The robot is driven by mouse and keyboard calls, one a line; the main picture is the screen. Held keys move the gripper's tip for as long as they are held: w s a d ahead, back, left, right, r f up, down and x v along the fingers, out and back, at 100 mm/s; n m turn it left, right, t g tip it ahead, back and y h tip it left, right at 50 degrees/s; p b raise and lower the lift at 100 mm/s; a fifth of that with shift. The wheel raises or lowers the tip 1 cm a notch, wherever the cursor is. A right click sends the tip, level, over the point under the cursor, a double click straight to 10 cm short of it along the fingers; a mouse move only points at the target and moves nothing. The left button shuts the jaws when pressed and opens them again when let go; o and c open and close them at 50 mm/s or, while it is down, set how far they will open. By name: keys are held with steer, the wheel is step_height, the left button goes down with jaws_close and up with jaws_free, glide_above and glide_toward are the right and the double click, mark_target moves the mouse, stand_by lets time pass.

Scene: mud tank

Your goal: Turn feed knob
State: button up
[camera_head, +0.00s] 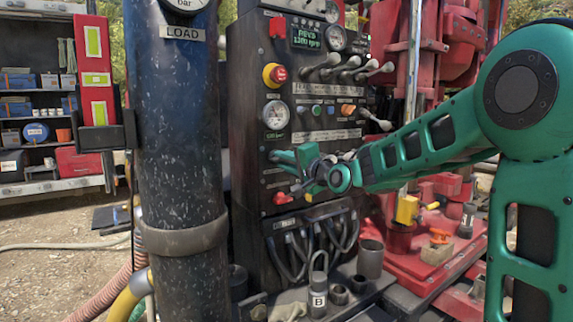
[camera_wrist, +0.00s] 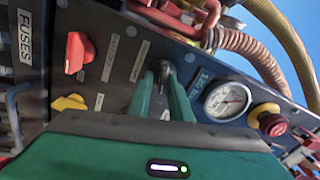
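In the wrist view a small dark knob (camera_wrist: 165,70) stands out from the black control panel, framed by the tips of my gripper (camera_wrist: 161,82). I take it as the feed knob, but its label is not readable. The two green fingers lie on either side of it with a gap between them. Whether they touch it is unclear. In the head view my gripper (camera_head: 278,161) reaches left to the lower panel (camera_head: 250,90), its fingers apart. The knob is hidden there by the fingers.
A red knob (camera_wrist: 80,52) and a yellow knob (camera_wrist: 68,103) sit left of the fingers in the wrist view. A pressure gauge (camera_wrist: 227,101) and a red emergency button (camera_wrist: 268,119) are to the right. In the head view a thick dark pipe (camera_head: 178,130) stands left of the panel.

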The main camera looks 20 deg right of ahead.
steer(key=shift+a+r, duration=0.15)
steer(key=shift+r, duration=0.2)
steer(key=v, duration=1)
steer(key=shift+s+d+f, duration=0.25)
steer(key=shift+s+f, duration=0.05)
steer(key=shift+f, duration=0.05)
